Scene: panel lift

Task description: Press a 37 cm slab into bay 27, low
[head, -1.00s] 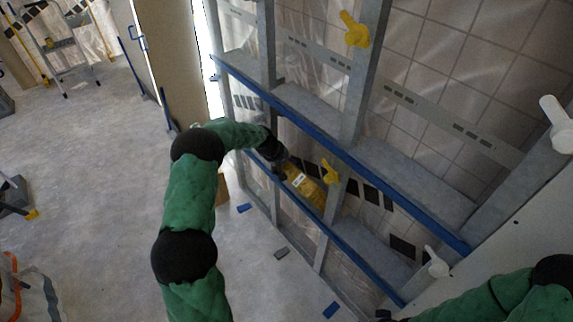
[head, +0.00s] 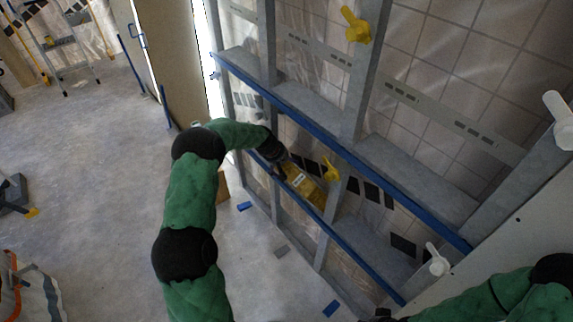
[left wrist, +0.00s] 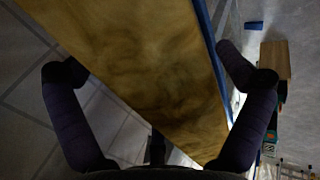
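The yellow-brown slab (head: 309,191) with a white label sits in the low row of the frame, between grey studs and just behind the lower blue rail. My left gripper (head: 283,164) is at its upper left end in the head view. In the left wrist view the slab (left wrist: 145,65) fills the middle. The fingers of my left gripper (left wrist: 160,75) are spread wide on either side of it, with a gap at the right finger. Any contact at the left finger is unclear. My right gripper (head: 384,316) is barely visible at the bottom edge; its fingers cannot be made out. No bay number is readable.
A yellow handle (head: 330,170) stands on the stud beside the slab, with another yellow handle (head: 355,27) higher up. A white handle (head: 437,262) is at the lower right. The upper blue rail (head: 340,150) crosses above. Blue and grey offcuts lie on the floor (head: 110,150), which is otherwise largely open.

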